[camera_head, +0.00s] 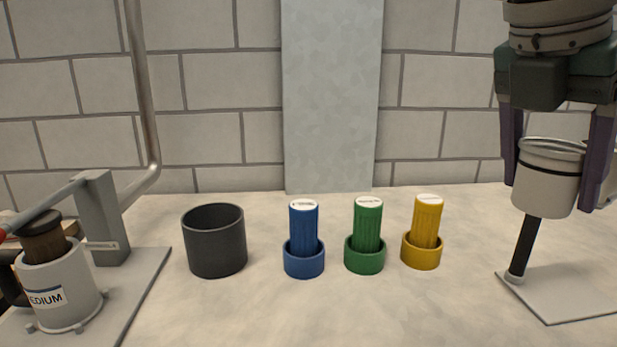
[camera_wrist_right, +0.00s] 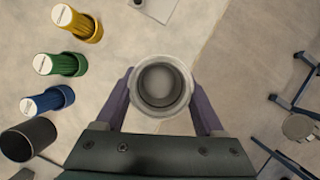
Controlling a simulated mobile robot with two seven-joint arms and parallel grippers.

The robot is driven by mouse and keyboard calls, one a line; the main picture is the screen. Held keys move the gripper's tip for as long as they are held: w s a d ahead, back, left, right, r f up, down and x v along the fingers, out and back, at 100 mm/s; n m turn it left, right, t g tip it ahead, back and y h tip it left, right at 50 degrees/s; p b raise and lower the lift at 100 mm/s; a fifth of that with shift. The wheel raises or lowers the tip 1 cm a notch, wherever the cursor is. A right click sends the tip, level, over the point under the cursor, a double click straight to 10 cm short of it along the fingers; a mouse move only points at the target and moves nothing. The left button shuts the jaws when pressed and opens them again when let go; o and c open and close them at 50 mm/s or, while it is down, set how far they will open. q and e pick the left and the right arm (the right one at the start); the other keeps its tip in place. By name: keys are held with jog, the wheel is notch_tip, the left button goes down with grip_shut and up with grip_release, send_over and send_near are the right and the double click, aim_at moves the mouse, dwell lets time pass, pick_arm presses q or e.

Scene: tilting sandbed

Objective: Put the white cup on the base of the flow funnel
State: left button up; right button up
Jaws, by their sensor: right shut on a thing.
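The white cup (camera_head: 546,180), pale with a thin dark line below its rim, is held upright in the air between the two purple fingers of my right gripper (camera_head: 550,190). In the right wrist view the cup (camera_wrist_right: 161,86) shows from above, its inside looking empty, between the fingertips (camera_wrist_right: 161,98). The flow funnel's base appears to be the flat pale plate (camera_head: 570,290) with a slanting black post (camera_head: 525,248) at the right. The cup is above the plate and apart from it. The post's upper end is hidden behind the cup. My left gripper is not in view.
Blue (camera_head: 304,228), green (camera_head: 368,228) and yellow (camera_head: 427,222) ribbed cylinders stand in matching holders mid-table. A dark open pot (camera_head: 214,243) is left of them. A white pot labelled MEDIUM (camera_head: 58,290) stands on a grey stand at far left. The front middle table is clear.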

jog(key=s+a+r+m+g+y+p, duration=0.25)
jog(key=s+r+m+p, duration=0.3)
jog(key=m, duration=0.65)
jog(key=s+a+r+m+g+y+p, duration=0.2)
jog(key=s+a+r+m+g+p, duration=0.15)
jog(key=r+m, duration=0.6)
jog(key=s+r+m+p, duration=0.1)
jog(key=s+r+p, duration=0.2)
jog(key=r+p, duration=1.3)
jog(key=s+r+m+p, duration=0.1)
jog(key=s+r+p, duration=0.2)
jog(key=r+p, duration=1.4)
jog(key=p, duration=0.5)
jog(key=shift+s+g, duration=0.25)
jog(key=shift+g, duration=0.05)
jog(key=shift+h, duration=0.25)
jog(key=shift+d, duration=0.15)
